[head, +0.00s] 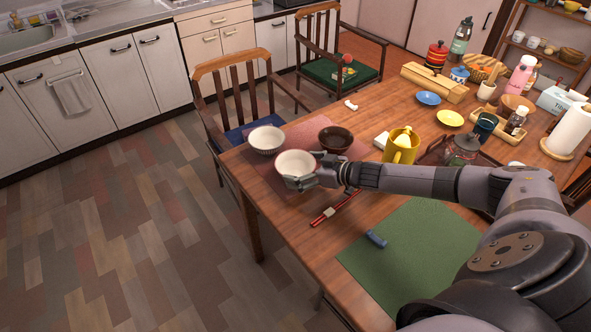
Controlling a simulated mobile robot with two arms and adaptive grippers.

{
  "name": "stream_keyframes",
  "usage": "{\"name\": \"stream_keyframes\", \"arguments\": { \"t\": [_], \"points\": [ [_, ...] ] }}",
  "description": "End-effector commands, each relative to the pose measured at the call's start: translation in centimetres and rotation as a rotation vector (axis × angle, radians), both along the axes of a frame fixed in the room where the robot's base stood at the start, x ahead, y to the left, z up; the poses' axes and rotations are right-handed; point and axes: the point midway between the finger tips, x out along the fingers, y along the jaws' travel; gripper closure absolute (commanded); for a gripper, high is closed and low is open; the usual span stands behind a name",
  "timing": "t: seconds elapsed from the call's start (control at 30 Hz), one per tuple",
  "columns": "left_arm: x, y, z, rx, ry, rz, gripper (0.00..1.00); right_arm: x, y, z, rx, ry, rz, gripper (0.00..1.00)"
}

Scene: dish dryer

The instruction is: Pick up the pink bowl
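A pale bowl with a faint pinkish cast (295,162), the likeliest match for the pink bowl, is upright at the table's left end. My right gripper (300,182) is at its near side, with the arm coming in from the right. The fingers overlap the bowl's near wall in the picture. Whether they touch it or are shut on its wall cannot be told. My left gripper is not in view.
A whitish bowl (266,139) and a dark brown bowl (335,138) stand close by on a reddish mat (312,128). A yellow pitcher (400,147) stands right of them. Red chopsticks (335,208) lie in front. Chairs (243,88) line the far side.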

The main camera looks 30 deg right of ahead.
Motion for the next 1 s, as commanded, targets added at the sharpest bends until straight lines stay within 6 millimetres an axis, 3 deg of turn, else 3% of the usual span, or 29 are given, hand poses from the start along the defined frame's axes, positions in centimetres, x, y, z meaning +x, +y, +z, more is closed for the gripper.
{"name": "stream_keyframes", "arguments": {
  "t": [0.47, 0.77, 1.0],
  "points": [
    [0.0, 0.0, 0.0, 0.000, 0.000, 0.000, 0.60, 0.0, -0.1, 0.0, -0.001, 0.001, -0.001, 0.38],
    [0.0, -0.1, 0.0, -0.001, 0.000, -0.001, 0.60, 0.0, -0.1, 0.3, -0.001, -0.001, -0.001, 0.39],
    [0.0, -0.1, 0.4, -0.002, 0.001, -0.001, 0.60, 0.1, -0.1, 2.7, 0.000, -0.005, 0.000, 0.39]
  ]
}}
